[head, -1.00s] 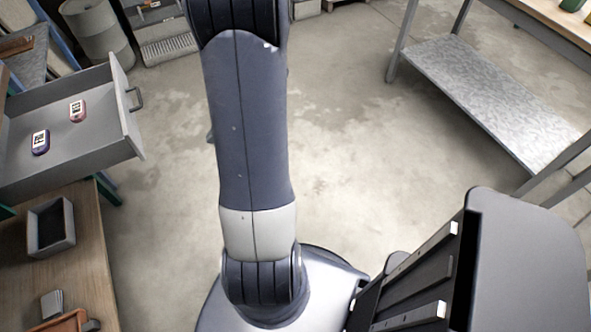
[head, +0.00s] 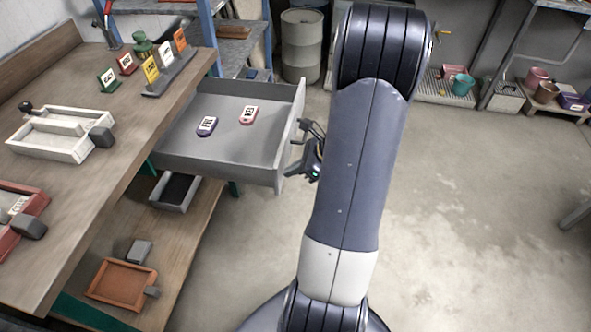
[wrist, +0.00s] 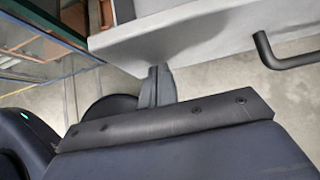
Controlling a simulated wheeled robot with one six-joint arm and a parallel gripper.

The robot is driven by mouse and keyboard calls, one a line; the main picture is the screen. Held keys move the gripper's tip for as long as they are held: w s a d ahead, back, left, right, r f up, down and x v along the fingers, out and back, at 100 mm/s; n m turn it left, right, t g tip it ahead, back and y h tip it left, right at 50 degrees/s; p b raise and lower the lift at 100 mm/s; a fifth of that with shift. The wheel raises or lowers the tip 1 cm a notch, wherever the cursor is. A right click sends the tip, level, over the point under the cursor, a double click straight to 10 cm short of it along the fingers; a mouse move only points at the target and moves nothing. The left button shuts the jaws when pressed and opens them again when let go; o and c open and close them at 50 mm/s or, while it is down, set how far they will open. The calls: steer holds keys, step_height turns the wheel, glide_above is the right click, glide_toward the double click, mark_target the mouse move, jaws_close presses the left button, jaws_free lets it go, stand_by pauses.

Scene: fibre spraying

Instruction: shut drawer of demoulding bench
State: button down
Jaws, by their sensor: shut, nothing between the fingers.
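The grey drawer (head: 225,140) of the wooden demoulding bench (head: 85,85) stands pulled open toward the right in the head view. Two small labelled devices lie in it, one blue (head: 207,126) and one red (head: 249,115). My gripper (head: 308,150) is just right of the drawer's front panel, partly hidden behind my arm. In the wrist view the grey drawer front (wrist: 190,28) and its dark bar handle (wrist: 275,50) show close ahead. The shut fingers (wrist: 157,85) point at the lower edge of the drawer front, left of the handle; contact cannot be told.
A lower shelf holds a grey tray (head: 175,190) and an orange tray (head: 122,283). Moulds and label cards stand on the bench top. A metal drum (head: 302,45) and a low rack with pots (head: 550,92) are at the back.

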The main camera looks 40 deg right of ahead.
steer(key=w+a+p, duration=0.1)
steer(key=w+a, duration=0.7)
steer(key=w, duration=0.1)
steer(key=w+a+p, duration=0.1)
steer(key=w+a, duration=0.7)
steer(key=w, duration=0.1)
steer(key=w+a+p, duration=0.2)
steer(key=w+a, duration=0.5)
steer(key=w, duration=0.2)
steer(key=shift+w+a, duration=0.4)
steer(key=shift+w+a+r, duration=0.15)
steer(key=shift+w, duration=0.05)
